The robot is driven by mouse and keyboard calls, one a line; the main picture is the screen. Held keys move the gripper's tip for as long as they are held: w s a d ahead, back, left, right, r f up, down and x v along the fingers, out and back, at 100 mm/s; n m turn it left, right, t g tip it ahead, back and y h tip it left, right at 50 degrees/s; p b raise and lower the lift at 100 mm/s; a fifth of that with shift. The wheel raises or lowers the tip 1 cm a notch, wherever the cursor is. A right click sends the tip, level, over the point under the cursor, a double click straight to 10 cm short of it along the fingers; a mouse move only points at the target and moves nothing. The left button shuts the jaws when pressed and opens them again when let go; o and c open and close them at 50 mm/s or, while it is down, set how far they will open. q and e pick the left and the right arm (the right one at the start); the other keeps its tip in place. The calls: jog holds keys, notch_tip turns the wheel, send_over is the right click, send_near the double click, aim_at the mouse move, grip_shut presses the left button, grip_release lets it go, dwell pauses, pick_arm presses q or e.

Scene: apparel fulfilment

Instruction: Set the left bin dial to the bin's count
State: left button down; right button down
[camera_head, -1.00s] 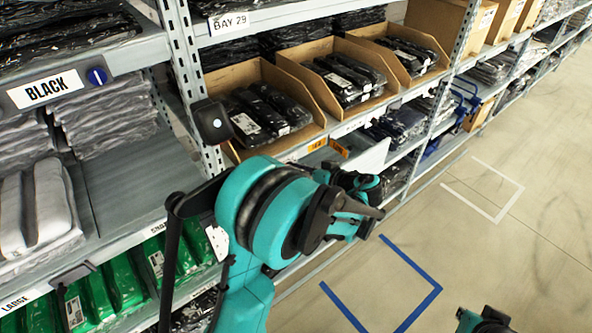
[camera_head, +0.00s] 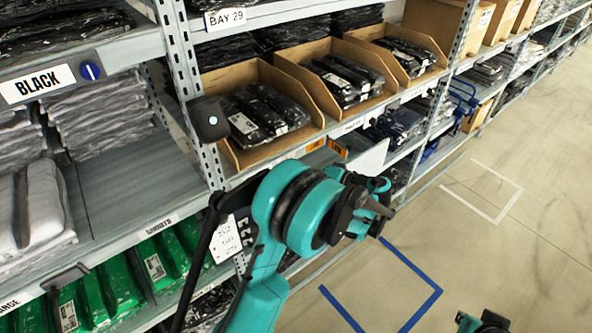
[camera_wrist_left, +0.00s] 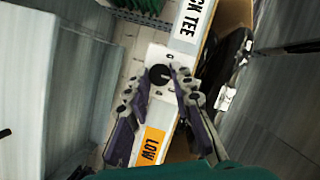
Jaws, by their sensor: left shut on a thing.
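In the left wrist view my left gripper (camera_wrist_left: 167,78) is shut on the dark round knob of a dial (camera_wrist_left: 160,74) on a white plate. The dial sits on the shelf edge between a BLACK TEE label (camera_wrist_left: 190,22) and an orange LOW label (camera_wrist_left: 152,146). The pointer and marks are too small to read. In the head view the left bin (camera_head: 240,155) is an open cardboard box holding several dark bagged garments (camera_head: 262,112); its dial is hidden by my left arm.
Two more cardboard bins (camera_head: 318,85) stand to the right on the same shelf. A BLACK sign with a blue dial (camera_head: 91,71) is on the left shelf edge. A white card (camera_head: 228,238) hangs behind my arm. The aisle floor (camera_head: 520,240) is clear, with taped outlines.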

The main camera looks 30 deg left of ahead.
dwell(0.5)
pick_arm(q)
jog(key=c, duration=1.3)
grip_release()
jog(key=d+r, duration=0.2)
jog(key=d, duration=0.9)
jog(key=shift+s+d, duration=0.2)
jog(key=shift+d, duration=0.2)
jog(key=shift+a, duration=0.1)
